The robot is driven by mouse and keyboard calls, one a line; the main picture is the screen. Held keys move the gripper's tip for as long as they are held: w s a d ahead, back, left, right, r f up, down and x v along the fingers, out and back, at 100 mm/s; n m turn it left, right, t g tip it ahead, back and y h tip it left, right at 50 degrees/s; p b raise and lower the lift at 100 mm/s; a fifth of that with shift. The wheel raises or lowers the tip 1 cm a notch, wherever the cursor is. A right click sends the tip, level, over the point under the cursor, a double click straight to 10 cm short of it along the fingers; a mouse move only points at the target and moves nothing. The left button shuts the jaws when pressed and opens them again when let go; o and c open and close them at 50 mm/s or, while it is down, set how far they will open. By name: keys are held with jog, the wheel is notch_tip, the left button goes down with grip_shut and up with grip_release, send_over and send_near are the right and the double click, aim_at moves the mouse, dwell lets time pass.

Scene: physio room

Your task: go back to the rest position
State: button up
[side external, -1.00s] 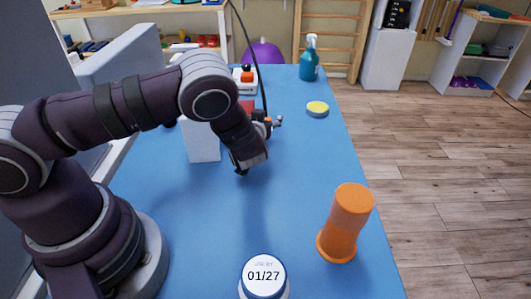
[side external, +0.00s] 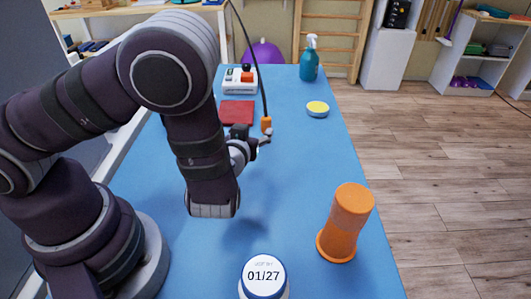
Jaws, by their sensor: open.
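My gripper (side external: 259,140) shows partly, to the right of my bent forearm and over the middle of the blue table (side external: 300,150). It is small in the picture, open, and nothing shows between its fingers. My forearm hides part of the wrist and the table behind it.
A red flat item (side external: 237,111), a white device (side external: 240,80), a yellow-topped tin (side external: 317,109) and a teal spray bottle (side external: 310,60) are farther back. A black cable (side external: 256,70) hangs near my gripper.

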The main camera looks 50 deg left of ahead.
jog(key=s+r+m+g+h, duration=0.5)
jog(key=s+r+m+h, duration=0.2)
jog(key=s+r, duration=0.6)
jog(key=shift+s+d+g+h, duration=0.35)
jog(key=shift+s+g+h, duration=0.05)
jog(key=shift+s+h, duration=0.15)
